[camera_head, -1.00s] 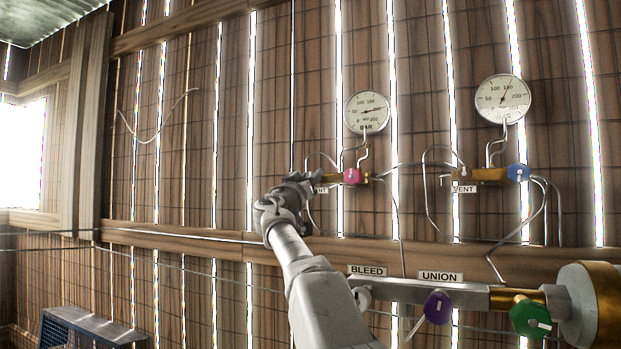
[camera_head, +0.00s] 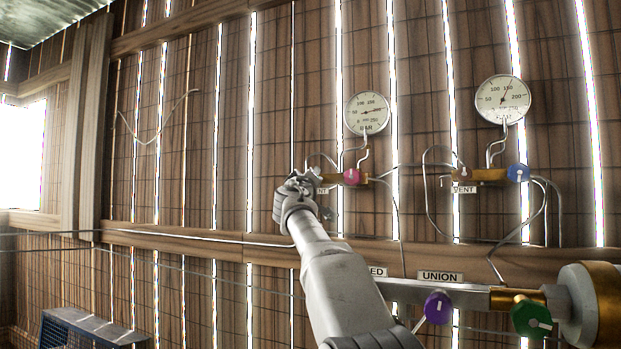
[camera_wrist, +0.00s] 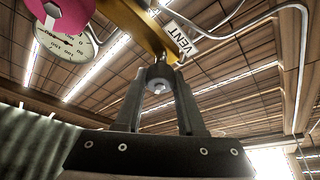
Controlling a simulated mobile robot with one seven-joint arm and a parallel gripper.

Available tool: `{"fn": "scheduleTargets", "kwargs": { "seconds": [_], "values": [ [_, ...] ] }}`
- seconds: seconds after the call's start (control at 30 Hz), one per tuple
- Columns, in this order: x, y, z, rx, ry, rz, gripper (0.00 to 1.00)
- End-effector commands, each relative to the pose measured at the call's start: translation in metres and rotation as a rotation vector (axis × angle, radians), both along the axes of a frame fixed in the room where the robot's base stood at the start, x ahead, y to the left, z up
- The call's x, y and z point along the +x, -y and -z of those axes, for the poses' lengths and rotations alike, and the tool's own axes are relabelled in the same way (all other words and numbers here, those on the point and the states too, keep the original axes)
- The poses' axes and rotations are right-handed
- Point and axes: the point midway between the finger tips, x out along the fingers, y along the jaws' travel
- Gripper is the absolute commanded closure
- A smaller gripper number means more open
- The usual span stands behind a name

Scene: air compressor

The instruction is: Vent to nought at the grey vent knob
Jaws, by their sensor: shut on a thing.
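In the wrist view, my gripper (camera_wrist: 158,88) is shut on the grey vent knob (camera_wrist: 158,73), which sits between its two dark fingertips under a brass block (camera_wrist: 138,24). A white VENT label (camera_wrist: 181,40) is beside it. In the head view, my gripper (camera_head: 302,182) is at the left end of the left manifold, and it hides the knob and part of the label (camera_head: 321,191).
A pink knob (camera_head: 351,177) is close right of my gripper. Further right are a second gauge (camera_head: 503,99), a blue knob (camera_head: 517,173) and another VENT label (camera_head: 464,189). Below are purple (camera_head: 438,307) and green (camera_head: 530,318) knobs. Thin pipes run between them. The left wall is mostly clear.

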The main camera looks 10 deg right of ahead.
Motion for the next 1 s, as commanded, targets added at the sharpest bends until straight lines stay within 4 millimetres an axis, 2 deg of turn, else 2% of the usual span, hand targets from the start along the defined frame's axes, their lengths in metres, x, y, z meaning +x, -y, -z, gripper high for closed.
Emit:
{"fn": "scheduleTargets", "kwargs": {
  "seconds": [0.6,1.0],
  "values": [
    [0.0002,-0.0001,0.0001,-0.325,-0.219,-0.002,1.00],
    [0.0006,-0.0005,0.0012,-0.479,-0.321,-0.001,1.00]
  ]
}}
